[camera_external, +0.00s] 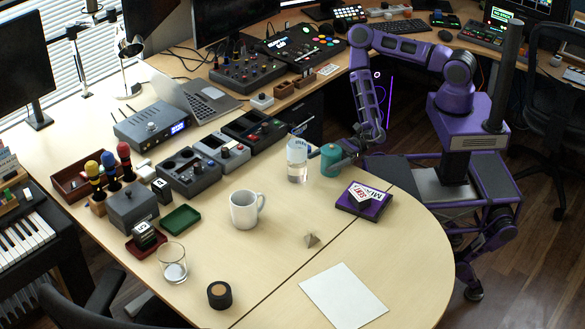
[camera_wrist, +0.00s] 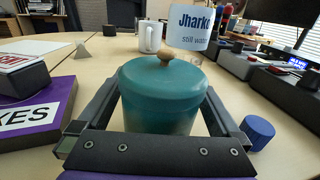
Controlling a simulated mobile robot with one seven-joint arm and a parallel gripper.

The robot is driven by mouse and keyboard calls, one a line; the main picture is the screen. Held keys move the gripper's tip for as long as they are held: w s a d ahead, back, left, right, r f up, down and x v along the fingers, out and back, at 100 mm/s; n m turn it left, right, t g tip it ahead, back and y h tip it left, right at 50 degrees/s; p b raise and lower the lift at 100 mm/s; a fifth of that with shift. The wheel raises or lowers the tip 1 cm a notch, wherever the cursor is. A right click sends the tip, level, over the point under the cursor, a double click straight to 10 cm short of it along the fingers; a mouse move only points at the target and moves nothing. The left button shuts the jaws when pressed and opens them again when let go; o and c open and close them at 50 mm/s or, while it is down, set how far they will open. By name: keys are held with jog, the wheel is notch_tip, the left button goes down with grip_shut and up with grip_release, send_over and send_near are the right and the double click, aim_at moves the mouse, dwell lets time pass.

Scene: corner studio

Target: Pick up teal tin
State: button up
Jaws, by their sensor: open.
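The teal tin (camera_external: 330,161) stands upright on the wooden desk, beside a clear water bottle. In the wrist view the tin (camera_wrist: 160,98) fills the middle, with a round wooden knob on its lid. My gripper (camera_wrist: 163,103) is open, with one finger along each side of the tin. A narrow gap seems to show at the sides; whether either finger touches it, I cannot tell. In the external view my gripper (camera_external: 345,158) reaches the tin low from the right. The tin's lower part is hidden by the gripper body in the wrist view.
The labelled water bottle (camera_external: 297,162) stands close to the tin. A purple box (camera_external: 363,205) with a smaller box on it lies nearby. A white mug (camera_external: 245,209) and a small pyramid (camera_external: 311,240) stand further off. A blue cylinder (camera_wrist: 257,131) is right of my gripper.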

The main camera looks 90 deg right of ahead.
jog(key=shift+w+a, duration=0.15)
jog(key=shift+w, duration=0.1)
jog(key=c, duration=1.2)
